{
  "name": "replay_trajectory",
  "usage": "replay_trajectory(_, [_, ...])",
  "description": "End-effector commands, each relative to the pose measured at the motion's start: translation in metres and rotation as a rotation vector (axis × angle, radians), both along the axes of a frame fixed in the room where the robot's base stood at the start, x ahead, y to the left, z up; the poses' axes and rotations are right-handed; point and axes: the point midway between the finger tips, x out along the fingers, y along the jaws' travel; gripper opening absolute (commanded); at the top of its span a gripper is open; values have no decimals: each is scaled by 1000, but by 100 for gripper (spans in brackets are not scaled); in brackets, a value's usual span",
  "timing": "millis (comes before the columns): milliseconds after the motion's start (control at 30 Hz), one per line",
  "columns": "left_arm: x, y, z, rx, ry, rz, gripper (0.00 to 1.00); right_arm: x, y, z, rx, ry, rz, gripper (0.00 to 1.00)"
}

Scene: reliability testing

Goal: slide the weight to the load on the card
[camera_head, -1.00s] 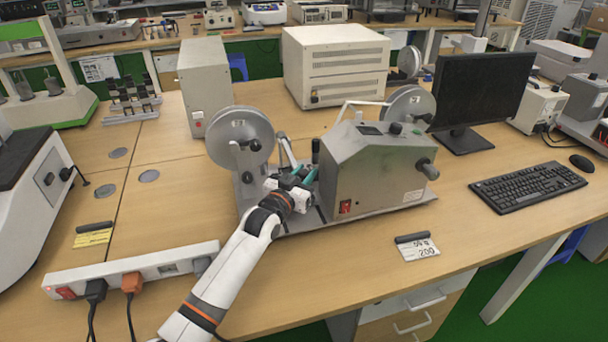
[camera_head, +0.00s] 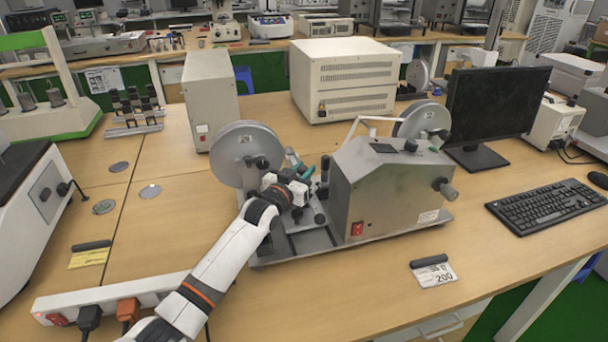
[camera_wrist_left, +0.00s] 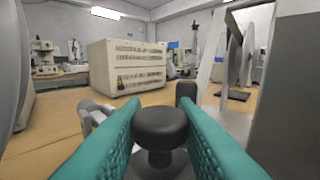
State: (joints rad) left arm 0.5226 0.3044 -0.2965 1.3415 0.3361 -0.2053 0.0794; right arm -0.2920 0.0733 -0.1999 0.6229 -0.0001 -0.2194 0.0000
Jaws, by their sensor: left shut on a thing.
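The wear-test machine (camera_head: 385,190) stands on the bench, a grey housing with a large disc (camera_head: 246,150) on its left. My left gripper (camera_head: 305,176) is between disc and housing, over the base plate. In the left wrist view, its teal fingers (camera_wrist_left: 160,135) are closed around a black round knob (camera_wrist_left: 162,122) on a stem, seemingly the weight's handle. The weight's body is mostly hidden below. A black post (camera_wrist_left: 186,92) stands just beyond the knob. The card (camera_head: 437,274) lies on the bench at front right; it appears to read 200. My right gripper is not in view.
A power strip (camera_head: 110,300) with plugs lies at front left. A monitor (camera_head: 492,110) and keyboard (camera_head: 545,212) are to the right. A beige box (camera_head: 345,80) and a tall grey box (camera_head: 210,98) stand behind.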

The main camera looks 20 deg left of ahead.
Motion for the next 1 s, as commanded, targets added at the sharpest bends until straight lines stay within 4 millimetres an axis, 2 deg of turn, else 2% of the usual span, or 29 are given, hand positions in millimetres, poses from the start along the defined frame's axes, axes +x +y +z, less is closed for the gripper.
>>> replay_trajectory(133, [1,3,1,5,-1,5,0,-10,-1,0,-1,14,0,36])
replay_trajectory(167, [1,3,1,4,-1,5,31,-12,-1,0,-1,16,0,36])
replay_trajectory(267, [1,3,1,4,-1,4,48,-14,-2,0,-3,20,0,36])
replay_trajectory(533, [0,1,1,3,-1,2,48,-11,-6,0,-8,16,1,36])
replay_trajectory(667, [-8,3,0,3,0,3,48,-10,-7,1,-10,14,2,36])
replay_trajectory(767, [-23,6,-1,4,1,2,48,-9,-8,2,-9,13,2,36])
replay_trajectory(1000, [-75,16,-1,4,2,3,48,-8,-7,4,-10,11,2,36])
